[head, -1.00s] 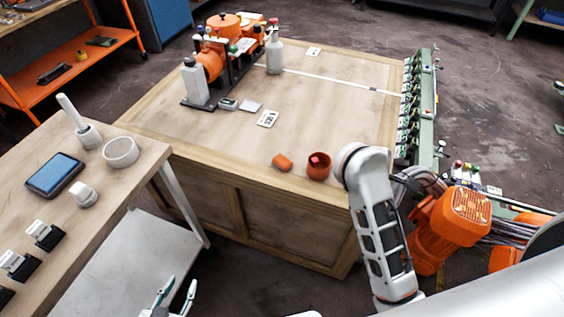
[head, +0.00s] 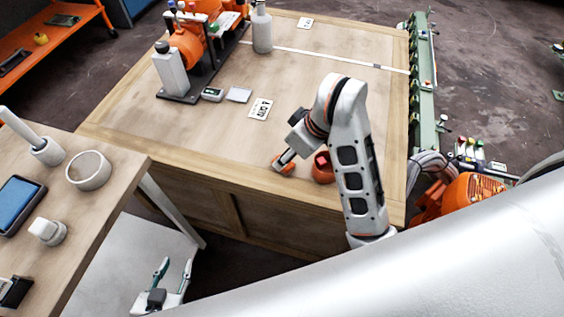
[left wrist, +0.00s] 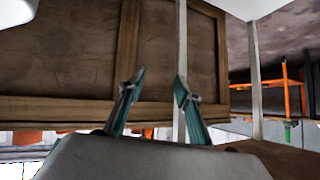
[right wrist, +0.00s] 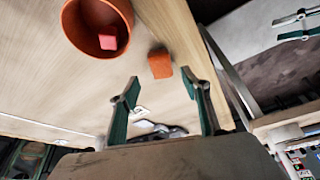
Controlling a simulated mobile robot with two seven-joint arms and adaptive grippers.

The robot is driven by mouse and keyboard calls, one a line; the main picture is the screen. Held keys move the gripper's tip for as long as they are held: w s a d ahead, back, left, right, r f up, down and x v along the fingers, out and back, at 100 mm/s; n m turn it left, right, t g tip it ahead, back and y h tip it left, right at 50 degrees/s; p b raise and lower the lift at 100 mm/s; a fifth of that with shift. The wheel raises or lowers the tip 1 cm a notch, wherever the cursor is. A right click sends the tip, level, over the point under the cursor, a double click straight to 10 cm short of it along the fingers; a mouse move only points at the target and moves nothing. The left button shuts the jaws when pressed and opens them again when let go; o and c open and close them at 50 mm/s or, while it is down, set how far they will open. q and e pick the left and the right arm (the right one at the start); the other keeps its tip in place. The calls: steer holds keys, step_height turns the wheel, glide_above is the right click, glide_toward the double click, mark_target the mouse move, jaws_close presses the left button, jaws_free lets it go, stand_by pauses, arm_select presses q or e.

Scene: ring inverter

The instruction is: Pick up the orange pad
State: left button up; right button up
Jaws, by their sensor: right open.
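The orange pad (right wrist: 160,65) is a small orange block lying on the wooden worktable near its front edge. In the right wrist view it appears just beyond and between the fingertips of my right gripper (right wrist: 160,80), which is open and empty. In the head view the pad (head: 284,169) is partly hidden by the right gripper (head: 283,160), which is close above it; contact cannot be told. My left gripper (head: 175,264) is open and empty, low in front of the worktable; its spread fingers also show in the left wrist view (left wrist: 159,78).
An orange cup (right wrist: 97,28) with a red block (right wrist: 108,42) inside stands beside the pad. A white label card (head: 260,109) lies farther back. A side table (head: 120,180) with a round dish (head: 88,171) stands left.

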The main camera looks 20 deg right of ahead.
steer(key=x, duration=0.1)
steer(key=b+x, duration=0.1)
steer(key=x, duration=0.2)
steer(key=shift+s+f, duration=0.1)
steer(key=shift+s, duration=0.2)
steer(key=shift+w+a+f+b, duration=0.1)
steer(key=shift+w+f+b, duration=0.05)
steer(key=shift+b, duration=0.15)
arm_select(q)
steer(key=shift+w+a+f, duration=0.1)
steer(key=shift+w+a, duration=0.15)
steer(key=shift+w, duration=0.25)
steer(key=shift+w+a, duration=0.2)
steer(key=shift+w, duration=0.25)
steer(key=shift+s, duration=0.1)
arm_select(e)
steer(key=shift+c, duration=0.3)
arm_select(q)
steer(key=shift+s+d+f, duration=0.15)
steer(key=shift+s, duration=0.05)
arm_select(e)
steer(key=c, duration=1)
